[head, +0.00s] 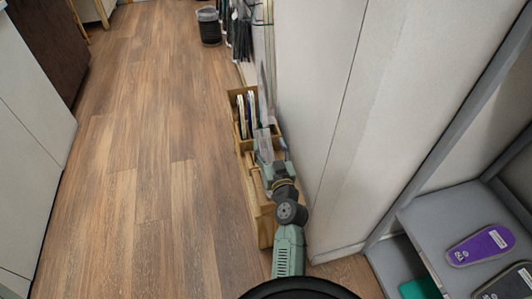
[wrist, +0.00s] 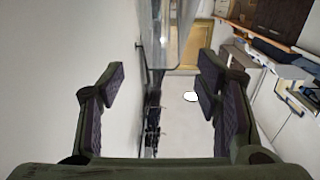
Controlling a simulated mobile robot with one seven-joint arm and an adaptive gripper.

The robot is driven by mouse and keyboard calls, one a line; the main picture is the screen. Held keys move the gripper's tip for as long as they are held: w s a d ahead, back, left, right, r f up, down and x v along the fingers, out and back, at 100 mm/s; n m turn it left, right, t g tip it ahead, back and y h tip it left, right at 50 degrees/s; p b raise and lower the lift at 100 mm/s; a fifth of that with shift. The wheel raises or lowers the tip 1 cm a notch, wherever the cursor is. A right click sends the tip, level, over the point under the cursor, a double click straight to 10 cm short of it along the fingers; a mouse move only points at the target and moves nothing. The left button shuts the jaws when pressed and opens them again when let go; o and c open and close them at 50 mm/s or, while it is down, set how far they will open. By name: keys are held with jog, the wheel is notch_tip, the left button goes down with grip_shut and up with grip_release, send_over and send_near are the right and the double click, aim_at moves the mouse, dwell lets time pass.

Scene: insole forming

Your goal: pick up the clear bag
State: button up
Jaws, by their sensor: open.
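The clear bag (wrist: 176,32) shows in the wrist view as a see-through sheet with pale edges, entering from the top and ending a little beyond and above the gap between my fingers. It appears apart from both fingers. My gripper (wrist: 160,72) is open with nothing between its pads. In the head view my gripper (head: 264,145) is at the end of my arm, beside a wooden holder against the wall. A pale translucent shape (head: 264,112) there may be the bag, but my arm partly covers this area.
The wooden holder (head: 238,98) contains upright thin items. A tall pale cabinet (head: 325,110) stands close on the right of my arm. A grey shelf (head: 425,215) carries a purple insole (head: 482,245). A bin (head: 209,27) stands far back. The wood floor (head: 150,140) on the left is clear.

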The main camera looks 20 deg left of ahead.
aim_at(265, 137)
jog(key=p+x, duration=0.2)
jog(key=x, duration=0.2)
jog(key=shift+w+a+r, duration=0.1)
jog(key=shift+a+r, duration=0.05)
jog(key=shift+a, duration=0.15)
jog(key=shift+w+a, duration=0.3)
jog(key=shift+w, duration=0.15)
jog(key=shift+c, duration=0.4)
